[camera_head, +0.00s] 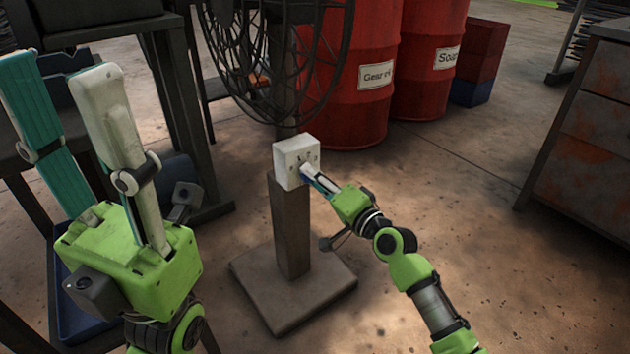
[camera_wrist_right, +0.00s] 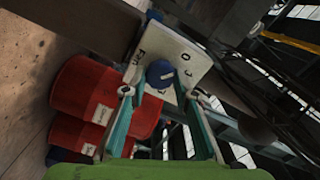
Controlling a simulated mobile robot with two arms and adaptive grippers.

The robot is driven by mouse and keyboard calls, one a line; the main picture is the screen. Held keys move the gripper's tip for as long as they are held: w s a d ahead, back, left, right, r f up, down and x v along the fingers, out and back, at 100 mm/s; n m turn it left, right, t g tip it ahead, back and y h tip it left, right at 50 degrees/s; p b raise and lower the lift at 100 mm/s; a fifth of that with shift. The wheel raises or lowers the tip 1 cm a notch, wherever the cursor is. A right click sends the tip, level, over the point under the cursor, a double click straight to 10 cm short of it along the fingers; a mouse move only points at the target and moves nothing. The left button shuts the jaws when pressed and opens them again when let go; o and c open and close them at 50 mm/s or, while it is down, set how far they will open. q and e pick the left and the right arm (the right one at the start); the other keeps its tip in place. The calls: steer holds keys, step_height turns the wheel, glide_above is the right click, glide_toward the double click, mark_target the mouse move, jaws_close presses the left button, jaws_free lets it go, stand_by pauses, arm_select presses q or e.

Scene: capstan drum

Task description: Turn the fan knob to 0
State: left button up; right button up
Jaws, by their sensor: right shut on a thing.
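The white fan control box (camera_head: 291,159) sits on top of a brown post. It also shows in the right wrist view (camera_wrist_right: 196,62), with printed marks, including a 0, around a round blue knob (camera_wrist_right: 160,74). A pale line crosses the knob; its exact setting is hard to read. My right gripper (camera_head: 308,172) is at the front face of the box, its fingers on either side of the knob and shut on it. In the head view the fingers hide the knob. My left gripper (camera_head: 60,75) is raised at the left, fingers apart and empty, away from the box.
The post stands on a square base plate (camera_head: 290,290) on the floor. The dark fan cage (camera_head: 270,60) is behind and above the box. Red drums (camera_head: 365,75) stand behind. A rusty drawer cabinet (camera_head: 590,120) is at right. Floor between post and cabinet is clear.

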steer(key=shift+f+n, duration=0.1)
steer(key=shift+n, duration=0.7)
steer(key=o, duration=1.1)
steer(key=shift+s, duration=0.1)
steer(key=v, duration=1.2)
